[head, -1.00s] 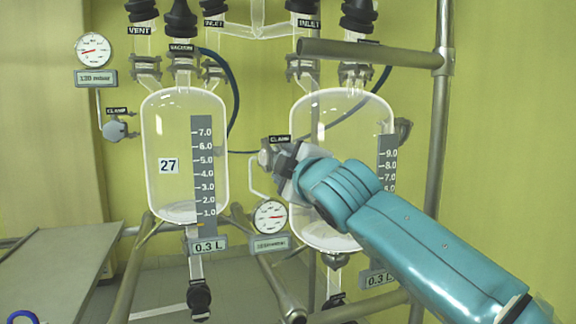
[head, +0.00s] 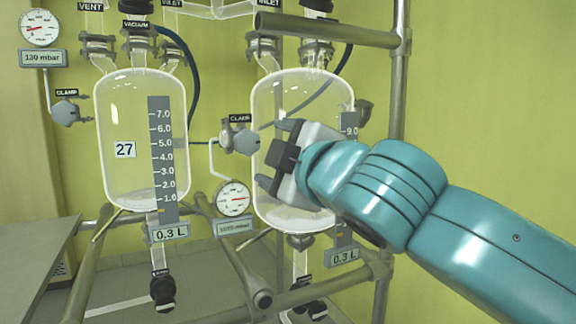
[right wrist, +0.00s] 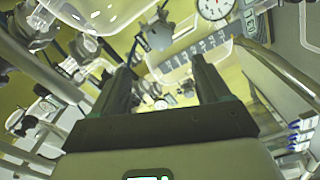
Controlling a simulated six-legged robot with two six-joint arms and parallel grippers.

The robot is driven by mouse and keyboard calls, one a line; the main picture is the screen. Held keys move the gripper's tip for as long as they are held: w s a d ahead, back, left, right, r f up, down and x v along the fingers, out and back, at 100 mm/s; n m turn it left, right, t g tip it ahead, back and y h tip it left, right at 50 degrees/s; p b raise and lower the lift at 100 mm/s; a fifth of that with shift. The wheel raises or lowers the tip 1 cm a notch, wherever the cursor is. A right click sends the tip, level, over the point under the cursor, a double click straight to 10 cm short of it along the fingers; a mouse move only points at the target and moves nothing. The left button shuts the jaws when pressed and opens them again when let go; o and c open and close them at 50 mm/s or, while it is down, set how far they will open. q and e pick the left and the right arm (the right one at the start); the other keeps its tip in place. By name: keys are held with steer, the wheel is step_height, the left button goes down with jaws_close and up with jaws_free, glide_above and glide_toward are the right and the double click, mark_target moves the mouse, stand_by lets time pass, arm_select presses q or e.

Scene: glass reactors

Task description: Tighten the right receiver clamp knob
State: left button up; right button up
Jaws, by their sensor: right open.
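The right receiver clamp knob (head: 245,141) is a grey lobed knob below a CLAMP label, between the two glass vessels. In the right wrist view, a grey knob (right wrist: 158,37) appears beyond and between the fingertips. My right gripper (head: 270,153) is open and empty, just right of the knob in the head view, in front of the right glass vessel (head: 290,90). Its dark fingers (right wrist: 162,75) stand apart in the wrist view, with nothing between them. The gripper and knob look apart. My left gripper is not in view.
A round gauge (head: 234,199) hangs below the knob. The left glass vessel (head: 125,115) and another clamp knob (head: 66,112) are on the left. A horizontal metal bar (head: 325,30) runs above my right arm, joining an upright post (head: 398,90).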

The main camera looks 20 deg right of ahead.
steer(key=shift+s, duration=1.6)
steer(key=shift+s, duration=0.1)
